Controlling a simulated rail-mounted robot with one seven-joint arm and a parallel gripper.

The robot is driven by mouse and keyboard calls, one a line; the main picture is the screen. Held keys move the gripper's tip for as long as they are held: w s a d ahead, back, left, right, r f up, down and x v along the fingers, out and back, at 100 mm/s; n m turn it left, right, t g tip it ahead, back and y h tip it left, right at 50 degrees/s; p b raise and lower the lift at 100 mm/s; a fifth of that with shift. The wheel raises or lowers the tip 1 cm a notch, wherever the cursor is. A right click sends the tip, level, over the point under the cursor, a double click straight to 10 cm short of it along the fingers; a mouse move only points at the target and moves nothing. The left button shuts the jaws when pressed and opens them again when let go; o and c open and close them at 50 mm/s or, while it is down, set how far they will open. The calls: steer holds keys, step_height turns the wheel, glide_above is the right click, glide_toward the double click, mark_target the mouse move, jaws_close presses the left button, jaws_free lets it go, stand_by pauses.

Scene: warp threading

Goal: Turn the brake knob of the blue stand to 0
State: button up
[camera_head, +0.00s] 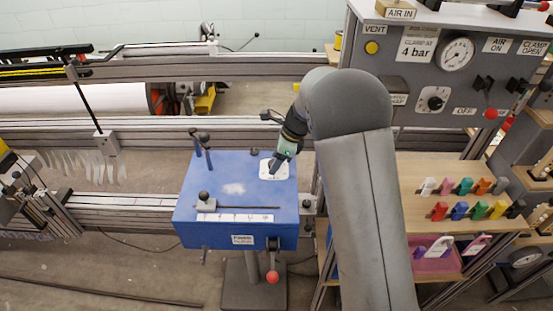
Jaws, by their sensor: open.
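The blue stand (225,175) is a blue box on a post in the middle of the head view. Its brake knob sits on a white dial plate (266,174) at the back right of the top. My gripper (272,165) is at this plate, pointing down and to the left, with its tips over the knob. The gripper is open, but the fingers are small in the picture. The knob is mostly hidden by the fingers, and I cannot read its setting or tell whether the fingers touch it.
The stand's top also carries a slider with a scale (235,217) and two dark upright pegs (201,148). A red-ended lever (272,277) hangs at its front. A grey control panel (440,60) and a shelf of coloured clips (460,210) stand to the right.

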steer(key=c, duration=1)
